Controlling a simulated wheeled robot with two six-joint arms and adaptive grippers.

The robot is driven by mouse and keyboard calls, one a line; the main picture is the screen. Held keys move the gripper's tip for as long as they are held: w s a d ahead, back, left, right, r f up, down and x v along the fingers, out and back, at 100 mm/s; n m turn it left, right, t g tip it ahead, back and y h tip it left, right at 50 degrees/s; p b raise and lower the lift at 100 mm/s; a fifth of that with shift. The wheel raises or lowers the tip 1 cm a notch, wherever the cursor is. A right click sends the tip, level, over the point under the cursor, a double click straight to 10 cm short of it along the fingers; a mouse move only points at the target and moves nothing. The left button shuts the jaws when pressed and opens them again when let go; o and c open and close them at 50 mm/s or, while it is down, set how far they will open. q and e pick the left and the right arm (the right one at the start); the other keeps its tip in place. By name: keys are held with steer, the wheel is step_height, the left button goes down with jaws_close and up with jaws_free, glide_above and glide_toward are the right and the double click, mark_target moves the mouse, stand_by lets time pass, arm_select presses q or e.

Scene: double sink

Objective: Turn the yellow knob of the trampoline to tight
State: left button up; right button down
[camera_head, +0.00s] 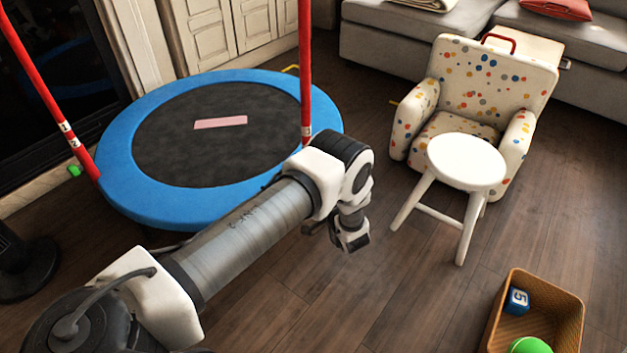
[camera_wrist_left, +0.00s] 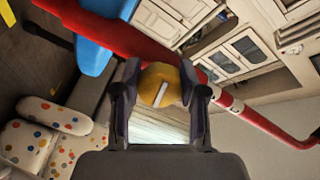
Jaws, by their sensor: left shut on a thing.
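The yellow knob (camera_wrist_left: 160,86) shows in the left wrist view, round with a white line across its face. The line is tilted slightly from upright in that picture. My left gripper (camera_wrist_left: 160,82) has a finger on each side of the knob and is shut on it. In the head view the trampoline (camera_head: 117,170) has a blue rim, a dark mat and red poles (camera_head: 305,60). My left arm reaches across its near right side, and the knob and fingertips are hidden there. A red pole (camera_wrist_left: 125,38) passes beside the knob in the left wrist view. My right gripper is not in view.
A white stool (camera_head: 467,160) and a dotted armchair (camera_head: 490,85) stand to the right of the trampoline. A wicker basket (camera_head: 560,300) with a blue block (camera_head: 517,299) and a green ball (camera_head: 530,346) is at the lower right. Wooden floor between them is clear.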

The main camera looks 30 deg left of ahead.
arm_select(q)
steer(key=shift+m, duration=1.6)
steer(key=o, duration=1.1)
steer(key=shift+o, duration=0.2)
steer(key=v, duration=1.2)
steer(key=shift+r, duration=0.2)
